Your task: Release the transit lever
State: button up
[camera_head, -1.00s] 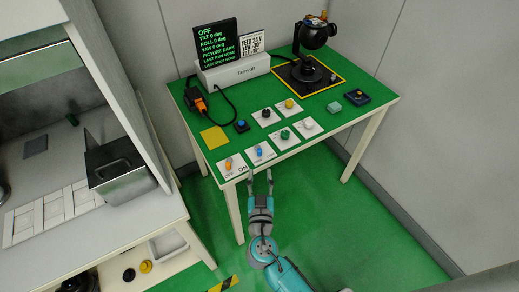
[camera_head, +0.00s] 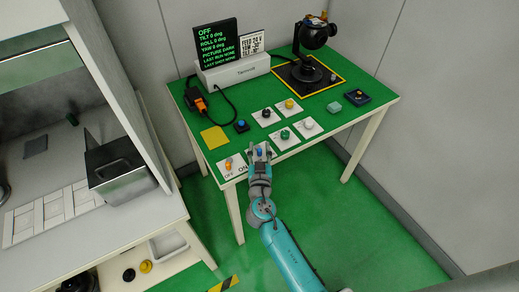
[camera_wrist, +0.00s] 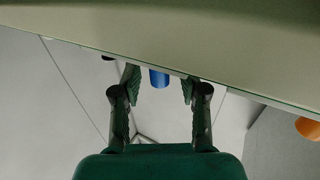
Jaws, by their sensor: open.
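My gripper (camera_head: 260,149) is open at the front edge of the green table, its fingers around a blue knob or lever (camera_head: 260,153) on a white card. In the wrist view the blue piece (camera_wrist: 159,78) stands between the two open fingers (camera_wrist: 160,82), with a gap on either side. No label reading "transit" is legible, so I cannot tell which control is the transit lever. The gimbal camera (camera_head: 314,38) is black and stands on a dark pad with a yellow border at the back right.
An orange knob (camera_head: 229,163) on an OFF/ON card is left of my gripper; it may be the orange shape (camera_wrist: 308,128) in the wrist view. Green (camera_head: 285,134), white (camera_head: 308,123) and yellow (camera_head: 289,104) knobs sit behind. A display (camera_head: 217,45) reads OFF. A metal bin (camera_head: 122,175) stands left.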

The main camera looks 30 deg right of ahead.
grip_shut()
jog(key=shift+a+h, duration=0.15)
jog(key=shift+h, duration=0.15)
jog(key=shift+w+a+m+g+h, duration=0.1)
jog(key=shift+a+m+g+h, duration=0.05)
jog(key=shift+m+g+h, duration=0.5)
jog(key=shift+a+m+g+h, duration=0.1)
jog(key=shift+m+g+h, duration=0.25)
jog(key=shift+m+h, duration=0.25)
grip_release()
